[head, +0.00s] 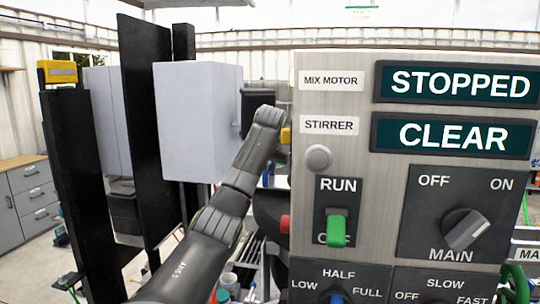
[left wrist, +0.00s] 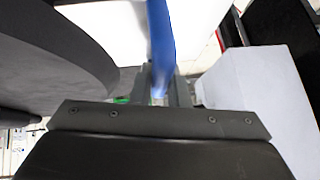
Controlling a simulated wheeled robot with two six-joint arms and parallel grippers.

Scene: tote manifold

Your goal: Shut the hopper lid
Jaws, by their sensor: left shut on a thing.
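In the left wrist view, my left gripper (left wrist: 158,92) is shut on a blue bar (left wrist: 160,38), which runs up from between the fingers. A large dark grey round-edged body (left wrist: 50,55) fills the left of that view; I cannot tell whether it is the hopper or its lid. In the head view, my left arm reaches up from the bottom, and its gripper end is hidden at the left edge of the control panel. No hopper lid can be clearly made out there. My right gripper is not in view.
The control panel (head: 345,165) fills the right of the head view; its displays read STOPPED and CLEAR. A pale box (head: 195,120) and black uprights (head: 145,120) stand left of my arm. Grey drawers (head: 28,200) stand at the far left.

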